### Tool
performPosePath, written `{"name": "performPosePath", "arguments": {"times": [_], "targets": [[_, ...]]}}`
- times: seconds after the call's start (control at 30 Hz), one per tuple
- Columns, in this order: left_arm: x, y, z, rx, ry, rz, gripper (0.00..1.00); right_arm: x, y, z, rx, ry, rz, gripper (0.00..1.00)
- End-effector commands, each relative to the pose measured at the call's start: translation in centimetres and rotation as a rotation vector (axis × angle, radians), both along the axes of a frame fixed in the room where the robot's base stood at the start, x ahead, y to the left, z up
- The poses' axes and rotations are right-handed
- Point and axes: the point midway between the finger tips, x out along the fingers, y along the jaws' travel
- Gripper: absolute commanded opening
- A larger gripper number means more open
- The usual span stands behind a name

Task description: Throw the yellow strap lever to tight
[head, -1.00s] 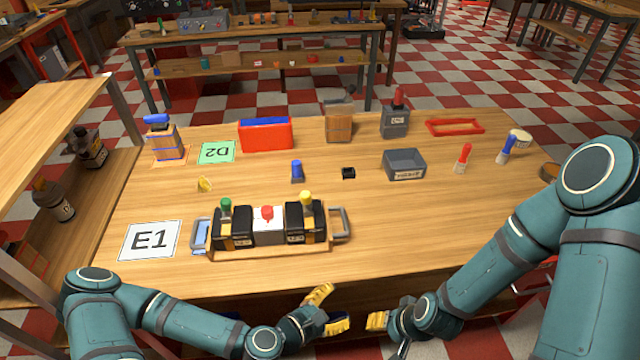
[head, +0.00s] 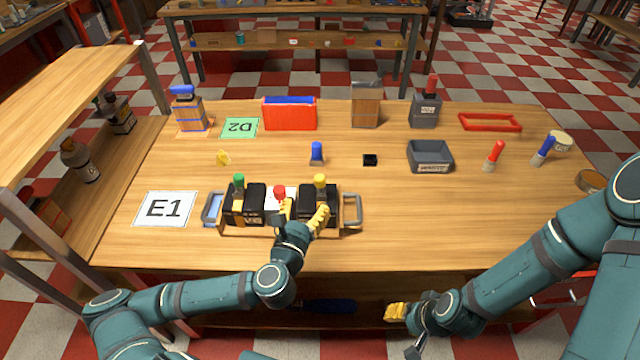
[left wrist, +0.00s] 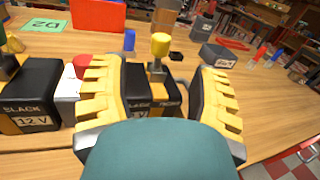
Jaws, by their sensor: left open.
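The yellow strap lever (head: 320,181) has a round yellow knob on an upright-looking post at the right black battery (head: 331,205). In the left wrist view the yellow knob (left wrist: 160,44) shows between my finger pads, beyond them. My left gripper (head: 303,213) is open at the front of the battery tray, its fingers in front of the red lever and the right battery. I cannot tell whether it touches anything; nothing is held. My right gripper (head: 396,312) hangs beyond the table's front edge; its jaw opening is unclear.
A green lever (head: 239,180) and a red lever (head: 280,192) stand left of the yellow one. The tray has handles at both ends (head: 353,209). A blue-topped piece (head: 316,153) and a grey bin (head: 430,156) stand behind.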

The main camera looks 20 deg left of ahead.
Motion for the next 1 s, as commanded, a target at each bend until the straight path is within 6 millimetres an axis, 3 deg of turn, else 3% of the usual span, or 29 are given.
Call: {"name": "performPosePath", "arguments": {"times": [0.03, 0.4, 0.6, 0.8, 1.0], "targets": [[0.3, -0.1, -0.4, 0.002, -0.003, -0.002, 0.61, -0.1, 0.0, -1.1, 0.0, 0.003, 0.002, 0.47], [2.0, -0.3, -0.3, 0.002, -0.003, -0.006, 0.61, -0.9, 0.2, -5.2, 0.005, 0.019, 0.018, 0.47], [4.9, -0.3, -0.3, 0.003, -0.004, -0.005, 0.61, -0.4, 0.1, -7.5, 0.002, 0.008, 0.016, 0.47], [8.2, -0.3, 0.1, 0.002, -0.001, -0.004, 0.61, -0.3, 0.1, -7.3, 0.002, 0.006, 0.015, 0.47], [9.9, -0.3, 0.1, 0.002, -0.001, -0.005, 0.61, -0.3, 0.1, -7.5, 0.001, 0.005, 0.015, 0.47]]}}
